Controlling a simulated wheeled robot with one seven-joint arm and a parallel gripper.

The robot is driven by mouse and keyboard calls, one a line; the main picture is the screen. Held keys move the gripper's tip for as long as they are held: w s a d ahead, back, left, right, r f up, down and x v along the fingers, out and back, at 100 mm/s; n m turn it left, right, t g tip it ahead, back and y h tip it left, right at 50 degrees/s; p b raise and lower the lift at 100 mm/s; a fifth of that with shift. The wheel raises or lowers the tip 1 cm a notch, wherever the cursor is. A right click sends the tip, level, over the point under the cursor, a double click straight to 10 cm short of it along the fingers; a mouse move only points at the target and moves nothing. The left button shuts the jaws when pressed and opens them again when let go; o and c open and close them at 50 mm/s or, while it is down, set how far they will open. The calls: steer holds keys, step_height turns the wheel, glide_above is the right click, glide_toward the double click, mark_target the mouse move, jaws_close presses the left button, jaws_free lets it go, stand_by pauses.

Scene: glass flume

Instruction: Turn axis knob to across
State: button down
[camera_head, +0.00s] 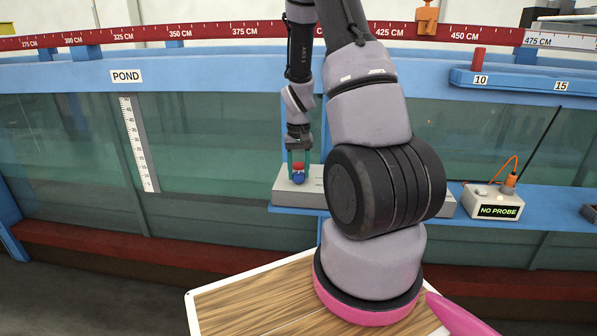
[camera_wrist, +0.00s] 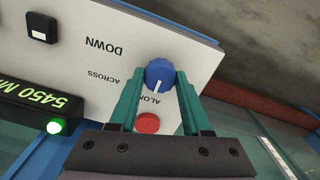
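The axis knob (camera_wrist: 160,74) is a round blue knob with a white pointer line, on a pale panel with upside-down lettering in the wrist view. Its line points towards the ALONG label (camera_wrist: 153,100); the ACROSS label (camera_wrist: 100,78) is to its left. My gripper (camera_wrist: 161,76) has its two green fingers apart, one on each side of the knob. A narrow gap seems to show; contact is unclear. In the head view my gripper (camera_head: 298,171) points down at the pale control box (camera_head: 290,197), with the small blue knob (camera_head: 299,180) between its fingers.
A red button (camera_wrist: 147,123) sits between the fingers, close to the knob. A black switch (camera_wrist: 42,27) and a lit green display (camera_wrist: 40,100) are further left. The box stands on a blue shelf (camera_head: 540,208) before the glass flume. A NO PROBE meter (camera_head: 492,202) stands right.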

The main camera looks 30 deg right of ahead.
mark_target(298, 174)
stand_by(0.3)
steer(key=m, duration=0.4)
steer(key=shift+m, duration=2.3)
steer(key=shift+c, duration=1.8)
jaws_free()
step_height(298, 174, up, 11)
